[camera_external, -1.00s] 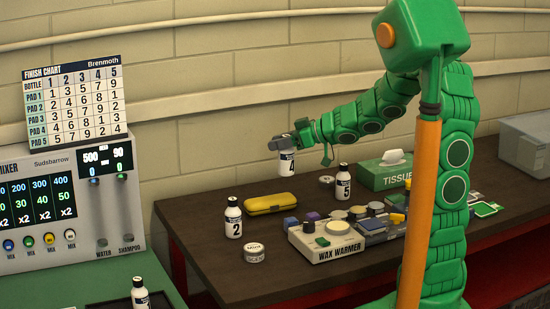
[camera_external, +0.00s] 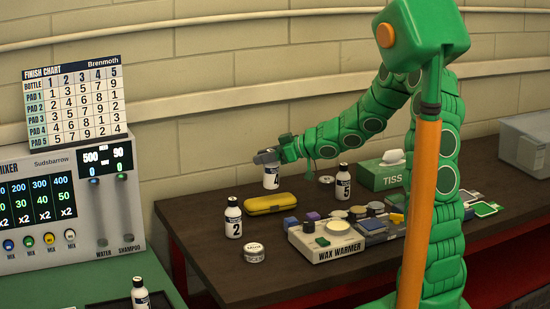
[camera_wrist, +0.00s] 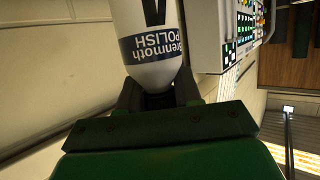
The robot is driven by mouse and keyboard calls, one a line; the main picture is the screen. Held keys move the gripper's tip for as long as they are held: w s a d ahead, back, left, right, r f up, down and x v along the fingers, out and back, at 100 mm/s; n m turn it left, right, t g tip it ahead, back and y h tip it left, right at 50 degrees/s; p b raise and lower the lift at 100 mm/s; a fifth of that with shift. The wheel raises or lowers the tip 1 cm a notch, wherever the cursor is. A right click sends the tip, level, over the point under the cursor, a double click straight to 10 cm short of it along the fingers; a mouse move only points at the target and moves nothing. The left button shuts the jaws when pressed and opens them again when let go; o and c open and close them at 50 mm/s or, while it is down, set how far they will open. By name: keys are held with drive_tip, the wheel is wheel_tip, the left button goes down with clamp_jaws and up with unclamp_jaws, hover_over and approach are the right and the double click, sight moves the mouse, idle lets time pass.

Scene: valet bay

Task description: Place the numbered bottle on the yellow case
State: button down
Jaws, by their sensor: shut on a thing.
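A white bottle with a dark label, numbered 4 (camera_external: 271,180), is held in my gripper (camera_external: 267,157). It hangs upright just behind the yellow case (camera_external: 270,204); in the external view I cannot tell whether its base touches anything. In the wrist view the bottle (camera_wrist: 152,45) shows its "POLISH" label, with the dark jaws closed around its narrow end. The yellow case lies closed on the dark table. Bottle 2 (camera_external: 233,219) stands to the case's left and bottle 5 (camera_external: 343,184) to its right.
A wax warmer (camera_external: 325,243), a round tin (camera_external: 254,252) and a tissue box (camera_external: 381,176) stand on the dark table (camera_external: 200,255). The mixer (camera_external: 60,215) and finish chart (camera_external: 75,100) are at the left. Another bottle (camera_external: 140,294) is at the bottom left.

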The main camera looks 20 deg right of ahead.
sight(265, 166)
drive_tip(key=shift+w+f, duration=0.2)
drive_tip(key=shift+f, duration=1.55)
drive_tip(key=shift+f, duration=0.2)
drive_tip(key=c, duration=0.8)
unclamp_jaws()
drive_tip(key=shift+r, duration=0.1)
drive_tip(key=shift+r, duration=0.15)
drive_tip(key=shift+v, duration=5.95)
